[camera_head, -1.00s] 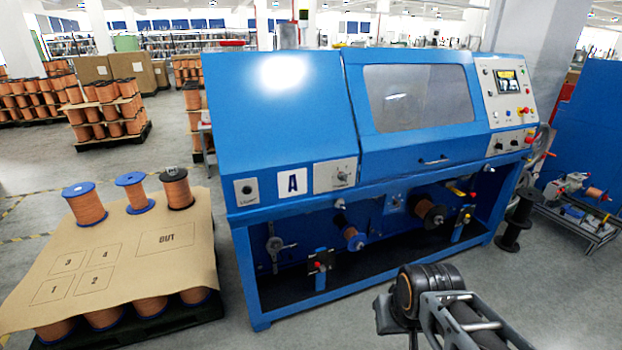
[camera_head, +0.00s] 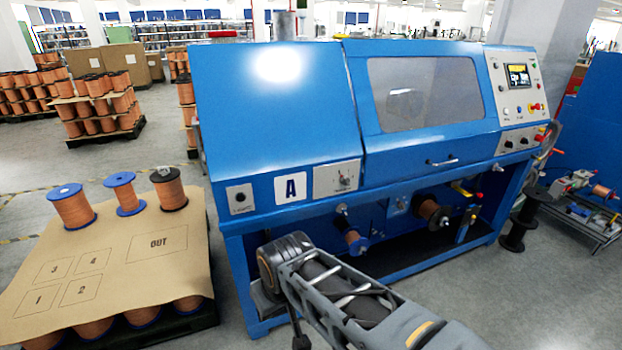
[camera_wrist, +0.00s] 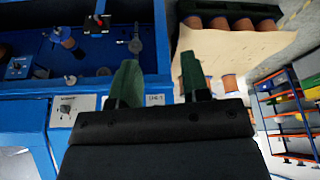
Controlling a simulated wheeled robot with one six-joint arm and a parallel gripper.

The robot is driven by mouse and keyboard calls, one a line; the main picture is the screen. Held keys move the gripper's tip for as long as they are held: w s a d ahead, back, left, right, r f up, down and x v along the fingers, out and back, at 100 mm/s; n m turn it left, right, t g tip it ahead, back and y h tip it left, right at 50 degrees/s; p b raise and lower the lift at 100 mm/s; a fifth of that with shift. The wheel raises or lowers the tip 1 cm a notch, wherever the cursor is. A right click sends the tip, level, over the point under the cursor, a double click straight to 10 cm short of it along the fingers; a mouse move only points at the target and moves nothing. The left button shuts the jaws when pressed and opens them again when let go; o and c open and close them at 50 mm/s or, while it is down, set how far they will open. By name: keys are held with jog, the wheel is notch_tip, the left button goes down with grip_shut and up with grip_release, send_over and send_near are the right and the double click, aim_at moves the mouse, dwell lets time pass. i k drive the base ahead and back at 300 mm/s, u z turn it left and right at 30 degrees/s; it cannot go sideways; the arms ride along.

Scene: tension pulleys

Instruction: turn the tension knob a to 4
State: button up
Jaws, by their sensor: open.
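Left of the sign is a smaller panel with a dark round knob (camera_head: 240,197). Which one is tension knob a, I cannot tell. In the wrist view, the dial panel (camera_wrist: 72,109) is left of my gripper (camera_wrist: 160,70). A small labelled plate (camera_wrist: 155,99) shows between the fingers, partly hidden. My gripper is open and empty, apart from the knobs. My fingertips are not clear in the head view.
A pallet with a brown sheet (camera_head: 120,255) stands left of the machine, with several copper spools (camera_head: 170,188) on it. Pulleys and a spool (camera_head: 430,211) sit in the machine's open lower bay. Grey floor is free between pallet and machine.

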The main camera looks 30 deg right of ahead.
aim_at(344, 180)
jog(key=z, duration=0.25)
jog(key=i, duration=0.85)
jog(key=z, duration=0.5)
